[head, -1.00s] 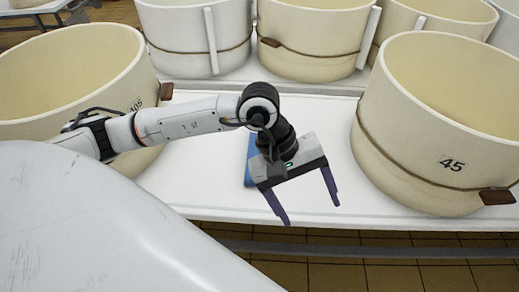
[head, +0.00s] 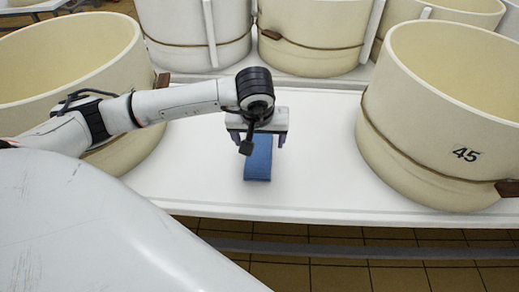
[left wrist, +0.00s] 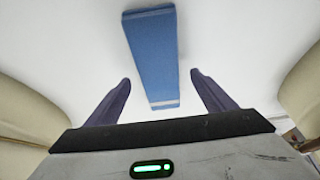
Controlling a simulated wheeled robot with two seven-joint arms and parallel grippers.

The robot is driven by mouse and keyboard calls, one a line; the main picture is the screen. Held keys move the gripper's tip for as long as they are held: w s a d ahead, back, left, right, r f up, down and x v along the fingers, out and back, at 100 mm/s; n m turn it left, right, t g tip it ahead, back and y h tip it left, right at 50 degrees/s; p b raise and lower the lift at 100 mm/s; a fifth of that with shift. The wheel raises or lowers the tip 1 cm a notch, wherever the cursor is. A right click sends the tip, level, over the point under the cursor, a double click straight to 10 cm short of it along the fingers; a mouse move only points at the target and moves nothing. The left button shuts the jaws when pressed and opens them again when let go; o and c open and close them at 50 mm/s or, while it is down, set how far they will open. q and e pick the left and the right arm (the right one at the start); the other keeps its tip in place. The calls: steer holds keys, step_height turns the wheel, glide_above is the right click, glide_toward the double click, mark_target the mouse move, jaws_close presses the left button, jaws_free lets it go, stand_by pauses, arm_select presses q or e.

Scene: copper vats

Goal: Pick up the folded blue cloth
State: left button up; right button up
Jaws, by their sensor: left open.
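The folded blue cloth (head: 258,160) lies on the white table between two large cream vats. Its far end is hidden under my left gripper in the head view. My left gripper (head: 256,142) is over the far part of the cloth, pointing down. In the left wrist view the cloth (left wrist: 152,55) lies ahead, and its near end reaches between the two open purple fingers (left wrist: 160,92). The fingers stand on either side of it and do not appear to touch it. My right gripper is not in view.
A cream vat (head: 95,70) stands left, close under my left arm, and a vat marked 45 (head: 440,120) stands right. More vats (head: 312,40) stand behind. The white table (head: 320,170) is bare around the cloth, up to its front edge.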

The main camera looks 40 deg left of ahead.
arm_select(q)
steer(key=shift+x, duration=1)
steer(key=shift+c, duration=0.6)
steer(key=shift+r, duration=0.15)
steer(key=c, duration=1.2)
